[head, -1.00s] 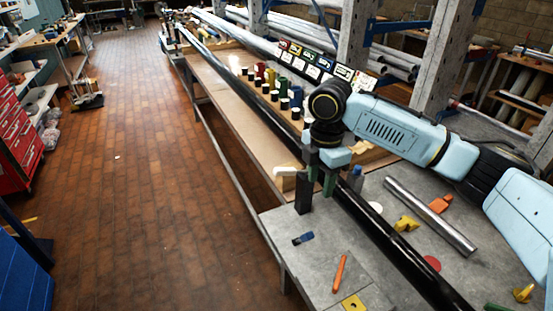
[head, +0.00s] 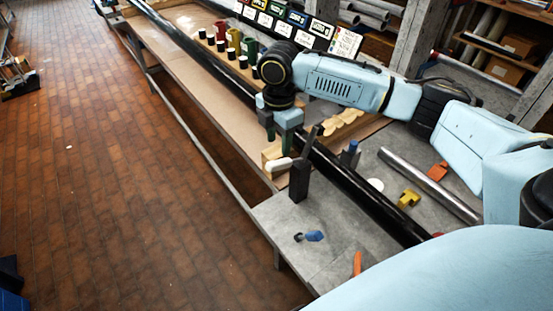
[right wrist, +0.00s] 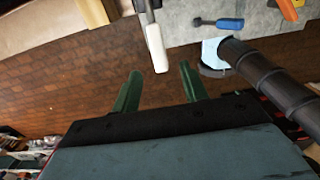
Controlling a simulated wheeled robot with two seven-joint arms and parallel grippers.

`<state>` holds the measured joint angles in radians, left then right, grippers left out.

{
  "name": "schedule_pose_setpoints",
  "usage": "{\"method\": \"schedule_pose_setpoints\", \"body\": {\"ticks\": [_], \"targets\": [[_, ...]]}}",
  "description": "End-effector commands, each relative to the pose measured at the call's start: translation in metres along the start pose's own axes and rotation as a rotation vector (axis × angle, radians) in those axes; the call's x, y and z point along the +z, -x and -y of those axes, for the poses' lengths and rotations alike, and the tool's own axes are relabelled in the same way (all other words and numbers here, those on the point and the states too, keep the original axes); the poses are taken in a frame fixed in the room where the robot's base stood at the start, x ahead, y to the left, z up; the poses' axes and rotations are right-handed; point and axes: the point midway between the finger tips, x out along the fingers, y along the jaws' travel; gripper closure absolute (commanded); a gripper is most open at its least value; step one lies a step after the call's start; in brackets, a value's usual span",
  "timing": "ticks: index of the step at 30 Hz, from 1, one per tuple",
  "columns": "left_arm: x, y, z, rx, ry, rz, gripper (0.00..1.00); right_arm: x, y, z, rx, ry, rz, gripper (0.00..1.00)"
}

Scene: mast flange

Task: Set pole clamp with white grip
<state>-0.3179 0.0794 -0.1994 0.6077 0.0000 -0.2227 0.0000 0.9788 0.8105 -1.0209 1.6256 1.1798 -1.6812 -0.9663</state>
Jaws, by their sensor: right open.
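The pole clamp (head: 300,180) is a dark block standing upright against the near side of the long black pole (head: 352,190), at the grey bench's left edge. Its white grip (head: 280,164) points left, out past the bench edge. My right gripper (head: 277,131) is open and empty, above and just beyond the clamp. In the right wrist view its two green fingers (right wrist: 160,84) stand apart. The white grip (right wrist: 156,48) ends just ahead of the gap between them, with no contact seen. Part of the clamp is hidden there. My left gripper is out of view.
On the grey bench lie a blue-handled tool (head: 314,236), a yellow piece (head: 408,198), an orange piece (head: 438,171) and a bare metal tube (head: 430,184). Several dark-topped cups (head: 232,48) line the wooden bench behind.

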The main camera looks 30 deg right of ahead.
Motion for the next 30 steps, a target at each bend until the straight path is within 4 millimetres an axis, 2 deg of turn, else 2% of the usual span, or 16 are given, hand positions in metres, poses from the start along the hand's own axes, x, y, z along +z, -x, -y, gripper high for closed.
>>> {"method": "schedule_pose_setpoints", "body": {"ticks": [1, 4, 12, 18, 25, 30], "targets": [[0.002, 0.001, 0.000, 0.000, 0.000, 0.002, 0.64, 0.000, -0.013, 0.001, -0.005, 0.000, 0.001, 0.56], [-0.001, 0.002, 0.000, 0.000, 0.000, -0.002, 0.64, -0.001, -0.034, 0.001, -0.004, 0.002, 0.000, 0.56], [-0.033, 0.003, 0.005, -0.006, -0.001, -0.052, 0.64, 0.000, -0.075, 0.001, -0.002, 0.001, 0.000, 0.56], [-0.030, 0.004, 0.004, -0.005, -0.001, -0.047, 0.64, 0.000, -0.085, 0.000, 0.000, 0.002, 0.001, 0.56], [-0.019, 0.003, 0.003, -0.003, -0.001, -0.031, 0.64, 0.000, -0.086, 0.000, 0.001, 0.002, 0.001, 0.56], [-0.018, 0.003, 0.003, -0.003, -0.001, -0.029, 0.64, 0.000, -0.086, 0.000, 0.001, 0.002, 0.001, 0.77]]}}
